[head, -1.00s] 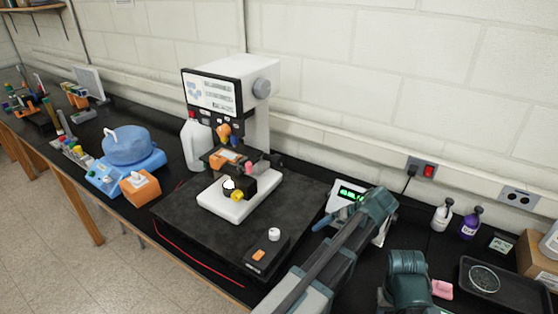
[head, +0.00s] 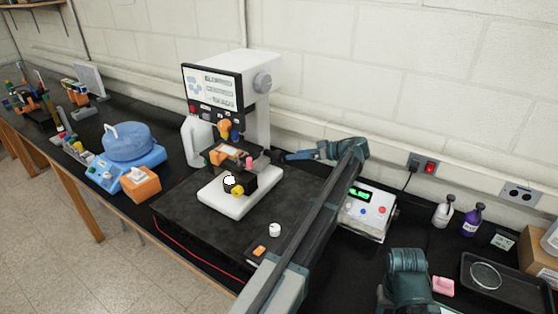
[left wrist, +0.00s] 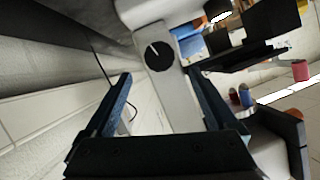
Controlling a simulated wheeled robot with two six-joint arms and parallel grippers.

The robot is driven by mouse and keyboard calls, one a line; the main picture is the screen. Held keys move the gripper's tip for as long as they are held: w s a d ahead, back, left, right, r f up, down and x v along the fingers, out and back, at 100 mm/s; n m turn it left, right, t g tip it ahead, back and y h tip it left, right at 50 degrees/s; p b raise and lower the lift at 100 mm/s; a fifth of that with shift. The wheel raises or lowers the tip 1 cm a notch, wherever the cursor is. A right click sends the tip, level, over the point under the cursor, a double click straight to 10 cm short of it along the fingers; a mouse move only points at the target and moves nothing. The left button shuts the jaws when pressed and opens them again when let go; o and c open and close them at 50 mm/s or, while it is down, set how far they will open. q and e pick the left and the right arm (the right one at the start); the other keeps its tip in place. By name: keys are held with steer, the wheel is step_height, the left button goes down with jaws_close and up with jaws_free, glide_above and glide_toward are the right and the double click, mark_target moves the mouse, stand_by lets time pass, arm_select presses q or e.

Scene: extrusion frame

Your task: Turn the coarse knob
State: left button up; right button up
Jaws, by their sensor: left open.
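The microscope (head: 262,118) stands on a dark slab, with its white base (head: 222,206) toward me. In the left wrist view a round black knob with a white line (left wrist: 158,58) is on the side of the microscope's pale column; I take it as the coarse knob. My left gripper (head: 288,156) reaches in from the right at the column's side. In the left wrist view its two fingers (left wrist: 159,78) are apart and empty, and the knob appears between and beyond their tips. Contact is not visible.
A pink knob (head: 249,162) and a yellow knob (head: 237,191) are on the microscope's near side. A control box with a white knob (head: 275,229) sits at the slab's front. A display box (head: 366,212) stands right of my left arm. The wall is close behind.

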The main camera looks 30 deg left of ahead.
mark_target(282, 156)
arm_select(q)
steer(key=b+x, duration=0.2)
steer(key=x, duration=0.6)
steer(key=shift+a+f+b, duration=0.15)
steer(key=shift+a+b, duration=0.1)
steer(key=shift+b, duration=0.05)
arm_select(e)
step_height(282, 156, down, 3)
steer(key=shift+f, duration=0.1)
arm_select(q)
steer(key=c, duration=1.3)
steer(key=shift+w+f+m, duration=0.1)
steer(key=shift+w+m, duration=0.1)
steer(key=shift+m, duration=0.2)
steer(key=shift+c, duration=0.2)
arm_select(e)
steer(key=shift+f, duration=0.2)
arm_select(q)
steer(key=shift+m+g+b, duration=0.4)
steer(key=shift+g, duration=0.1)
arm_select(e)
steer(key=shift+f, duration=0.15)
arm_select(q)
steer(key=shift+s, duration=0.15)
steer(key=o, duration=1.3)
steer(key=shift+o, duration=0.2)
